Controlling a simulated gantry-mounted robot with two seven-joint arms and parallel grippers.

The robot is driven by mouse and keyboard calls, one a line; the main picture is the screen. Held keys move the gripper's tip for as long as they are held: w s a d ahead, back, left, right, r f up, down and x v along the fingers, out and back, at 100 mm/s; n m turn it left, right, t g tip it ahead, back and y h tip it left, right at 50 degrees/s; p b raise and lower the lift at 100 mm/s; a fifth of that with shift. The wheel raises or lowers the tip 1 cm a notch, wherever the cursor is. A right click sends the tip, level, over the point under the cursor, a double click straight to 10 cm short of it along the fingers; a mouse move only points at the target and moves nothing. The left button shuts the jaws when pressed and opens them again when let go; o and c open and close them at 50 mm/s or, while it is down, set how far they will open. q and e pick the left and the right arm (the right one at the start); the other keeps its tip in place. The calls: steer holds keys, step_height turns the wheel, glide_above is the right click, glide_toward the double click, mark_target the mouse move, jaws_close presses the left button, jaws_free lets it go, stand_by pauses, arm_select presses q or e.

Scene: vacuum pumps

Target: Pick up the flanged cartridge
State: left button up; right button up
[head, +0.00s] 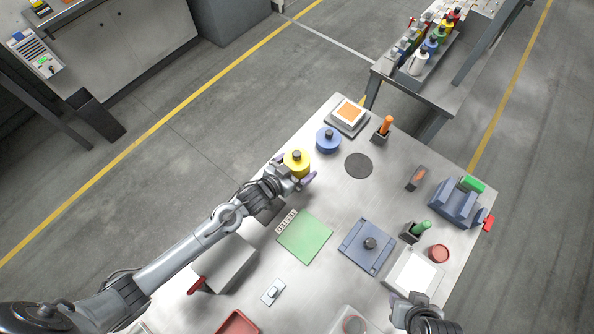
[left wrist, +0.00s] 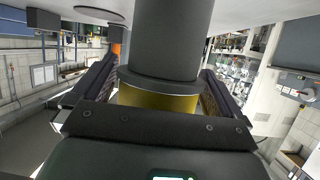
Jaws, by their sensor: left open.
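A yellow round piece with a dark knob (head: 296,160), which seems to be the flanged cartridge, stands near the table's left edge. My left gripper (head: 293,175) is open, with its fingers on either side of this piece. In the left wrist view, the piece's yellow band (left wrist: 158,101) and wide dark cylinder (left wrist: 172,40) sit between the two fingers. Slim gaps seem to show beside it, but I cannot tell whether a finger touches it. A similar blue piece (head: 327,140) stands just behind it. My right gripper (head: 415,304) is at the bottom edge, its fingers unclear.
An orange-topped block (head: 348,113) and an orange-handled tool (head: 385,127) stand at the far end. A black disc (head: 358,166), a green mat (head: 304,237) and a blue plate with a knob (head: 367,246) lie mid-table. A blue-grey fixture (head: 456,205) stands at right.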

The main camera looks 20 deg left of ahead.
arm_select(q)
steer(key=c, duration=1.6)
steer(key=shift+r, duration=0.2)
steer(key=shift+r, duration=0.15)
